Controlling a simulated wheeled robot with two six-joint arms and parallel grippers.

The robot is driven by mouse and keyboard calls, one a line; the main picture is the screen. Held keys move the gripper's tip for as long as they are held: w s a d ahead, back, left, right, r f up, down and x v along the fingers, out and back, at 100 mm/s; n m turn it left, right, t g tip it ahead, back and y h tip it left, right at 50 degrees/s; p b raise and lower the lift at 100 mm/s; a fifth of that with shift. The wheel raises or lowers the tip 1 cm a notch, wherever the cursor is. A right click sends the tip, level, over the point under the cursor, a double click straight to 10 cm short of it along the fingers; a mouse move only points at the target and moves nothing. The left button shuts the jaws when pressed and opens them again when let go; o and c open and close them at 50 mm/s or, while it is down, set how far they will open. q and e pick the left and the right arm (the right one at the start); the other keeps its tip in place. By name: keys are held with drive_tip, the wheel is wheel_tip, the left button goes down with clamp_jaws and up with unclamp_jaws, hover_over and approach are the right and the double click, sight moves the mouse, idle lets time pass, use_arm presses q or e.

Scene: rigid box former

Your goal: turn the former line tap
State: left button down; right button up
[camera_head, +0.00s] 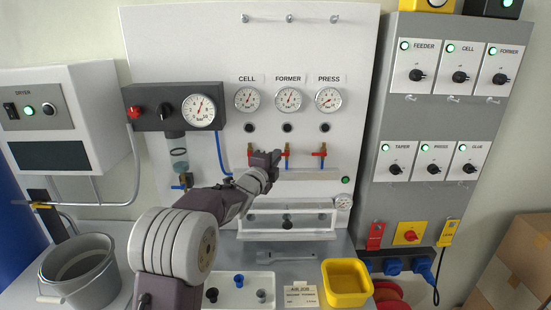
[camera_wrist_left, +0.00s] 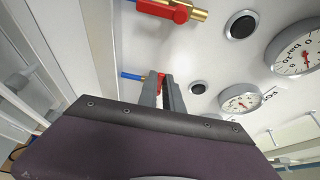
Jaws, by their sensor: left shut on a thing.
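The former line tap (camera_head: 287,151) is the middle one of three red-handled taps under the gauges on the white panel. My left gripper (camera_head: 276,157) reaches up to it from the lower left and covers part of it. In the left wrist view the two fingers (camera_wrist_left: 161,95) are close together on the red handle of the former line tap (camera_wrist_left: 160,77), with a blue hose beside it. The handle is mostly hidden between the fingers, so its angle is hard to tell. The former gauge (camera_head: 288,99) is above the tap. My right gripper is not in view.
The cell tap (camera_head: 251,150) and press tap (camera_head: 320,153) flank it closely. A regulator (camera_head: 173,107) with gauge sticks out at the left. Below are a slotted grey fixture (camera_head: 287,222), a wrench (camera_head: 287,256) and a yellow bin (camera_head: 346,283). A grey switch cabinet (camera_head: 432,120) stands right.

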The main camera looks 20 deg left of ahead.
use_arm(q)
drive_tip(key=shift+w+d+f+n+t+y+b, duration=0.15)
drive_tip(key=shift+d+f+n+t+y+b, duration=0.85)
drive_tip(key=shift+n+b, duration=2.3)
drive_tip(key=shift+w+d+f+n+t+y+b, duration=0.1)
drive_tip(key=shift+w+d+n+t+y+b, duration=0.15)
drive_tip(key=shift+n+y+b, duration=2.85)
drive_tip(key=shift+w+d+f+n+t+h+b, duration=0.1)
drive_tip(key=shift+d+f+n+t+b, duration=0.5)
drive_tip(key=shift+n+b, duration=2.9)
drive_tip(key=n+p, duration=0.2)
drive_tip(key=n, duration=0.1)
drive_tip(key=shift+r, duration=0.15)
drive_tip(key=c, duration=1.5)
unclamp_jaws()
drive_tip(key=shift+f, duration=0.2)
drive_tip(key=shift+f, duration=0.1)
